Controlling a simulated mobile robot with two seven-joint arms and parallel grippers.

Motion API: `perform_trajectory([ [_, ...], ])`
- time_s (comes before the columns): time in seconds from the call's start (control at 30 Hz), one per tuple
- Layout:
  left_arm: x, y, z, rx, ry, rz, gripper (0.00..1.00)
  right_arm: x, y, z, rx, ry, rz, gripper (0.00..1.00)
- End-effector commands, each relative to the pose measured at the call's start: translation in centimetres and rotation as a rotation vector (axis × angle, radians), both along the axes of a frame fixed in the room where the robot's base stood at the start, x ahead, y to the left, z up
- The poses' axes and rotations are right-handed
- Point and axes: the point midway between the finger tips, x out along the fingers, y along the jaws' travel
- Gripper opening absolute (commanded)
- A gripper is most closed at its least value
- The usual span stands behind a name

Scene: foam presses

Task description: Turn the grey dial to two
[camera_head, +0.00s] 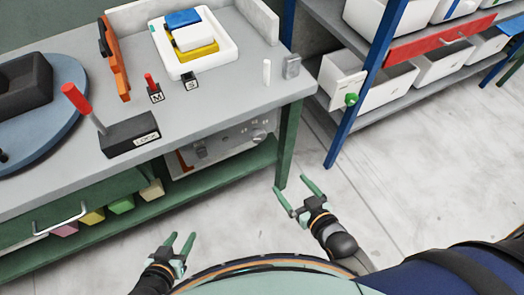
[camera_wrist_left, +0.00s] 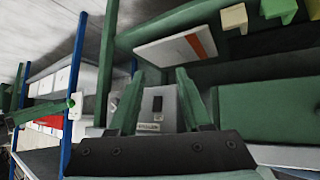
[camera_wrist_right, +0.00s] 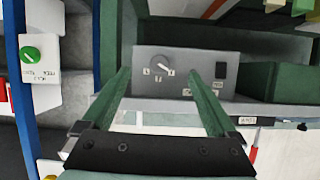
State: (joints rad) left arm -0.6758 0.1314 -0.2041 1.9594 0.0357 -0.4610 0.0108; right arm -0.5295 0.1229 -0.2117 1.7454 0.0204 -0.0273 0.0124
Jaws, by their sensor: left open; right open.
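The grey dial (camera_head: 259,135) is on the front of a grey control box (camera_head: 226,150) on the shelf under the bench. In the right wrist view the dial (camera_wrist_right: 160,62) has small dark marks around it, too small to read surely; its pointer setting is unclear. My right gripper (camera_head: 297,188) is open and empty, in front of the bench's right leg, apart from the box. In the right wrist view its fingers (camera_wrist_right: 160,82) frame the dial from a distance. My left gripper (camera_head: 180,243) is open and empty, low in front of the bench.
A green bench leg (camera_head: 288,140) stands right of the box. A blue rack post (camera_head: 350,110) and a white box with a green knob (camera_head: 351,99) are further right. The bench top (camera_head: 215,108) overhangs the box. The floor (camera_head: 240,210) before the bench is clear.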

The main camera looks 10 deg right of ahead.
Motion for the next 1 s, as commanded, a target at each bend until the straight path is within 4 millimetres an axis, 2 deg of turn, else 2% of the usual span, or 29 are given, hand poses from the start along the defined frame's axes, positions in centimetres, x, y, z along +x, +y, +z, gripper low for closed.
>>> perform_trajectory([
  [0.03, 0.3, -0.6, -2.7, -0.008, -0.006, -0.01, 0.49, 1.3, 0.3, -2.5, 0.01, -0.067, 0.003, 0.93],
  [0.2, 1.1, -1.5, -4.9, -0.02, -0.016, -0.03, 0.49, 4.3, 1.0, -3.5, 0.043, -0.265, 0.014, 0.93],
  [0.37, 1.6, -2.0, -5.5, -0.024, -0.024, -0.046, 0.49, 5.5, 1.3, -3.4, 0.062, -0.369, 0.022, 0.93],
  [0.57, 1.6, -2.0, -5.5, -0.021, -0.025, -0.05, 0.49, 6.7, 1.6, -2.9, 0.066, -0.397, 0.023, 0.93],
  [1.0, 1.4, -1.7, -6.7, -0.016, -0.025, -0.047, 0.49, 14.7, 3.8, -3.0, 0.065, -0.395, 0.023, 0.93],
])
